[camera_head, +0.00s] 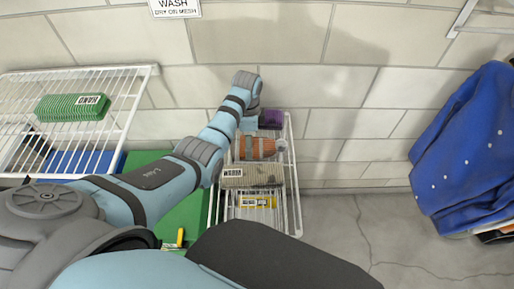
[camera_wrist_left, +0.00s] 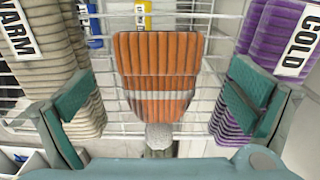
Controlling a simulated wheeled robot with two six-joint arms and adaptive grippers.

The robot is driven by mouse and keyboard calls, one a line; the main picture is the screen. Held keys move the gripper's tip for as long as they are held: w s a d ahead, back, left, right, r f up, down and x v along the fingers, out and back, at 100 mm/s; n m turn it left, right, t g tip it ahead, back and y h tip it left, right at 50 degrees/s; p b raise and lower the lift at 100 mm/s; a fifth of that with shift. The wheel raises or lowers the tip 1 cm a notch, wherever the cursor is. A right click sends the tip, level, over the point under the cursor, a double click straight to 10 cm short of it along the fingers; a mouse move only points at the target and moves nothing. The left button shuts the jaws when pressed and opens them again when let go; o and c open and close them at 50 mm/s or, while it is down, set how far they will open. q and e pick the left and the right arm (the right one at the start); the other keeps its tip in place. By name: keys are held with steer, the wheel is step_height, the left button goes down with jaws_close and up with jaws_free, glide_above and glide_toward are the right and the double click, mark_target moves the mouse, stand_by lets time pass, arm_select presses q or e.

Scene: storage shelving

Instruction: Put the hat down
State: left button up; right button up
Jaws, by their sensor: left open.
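The hat is an orange knit one with a pale band and a grey pompom (camera_head: 255,148). It lies on a white wire shelf (camera_head: 297,215) between a beige folded stack and a purple one. In the left wrist view the hat (camera_wrist_left: 157,55) is centred, pompom toward me. My left gripper (camera_head: 251,120) is at the far part of this shelf, by the purple stack. In the left wrist view its teal fingers (camera_wrist_left: 160,95) are wide apart, with visible gaps on both sides of the hat. My right gripper is not visible.
The beige stack marked WARM (camera_head: 252,176) and the purple stack marked COLD (camera_wrist_left: 270,45) flank the hat closely. A second wire shelf (camera_head: 110,110) with a green folded stack (camera_head: 72,107) is at left. Blue hanging cloth (camera_head: 465,150) is at right. A tiled wall stands behind.

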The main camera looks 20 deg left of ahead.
arm_select(q)
step_height(320, 180, down, 3)
steer(key=shift+r+b, duration=0.15)
steer(key=shift+b, duration=0.15)
steer(key=shift+s+r, duration=0.1)
steer(key=shift+d, duration=0.1)
steer(key=c, duration=1.4)
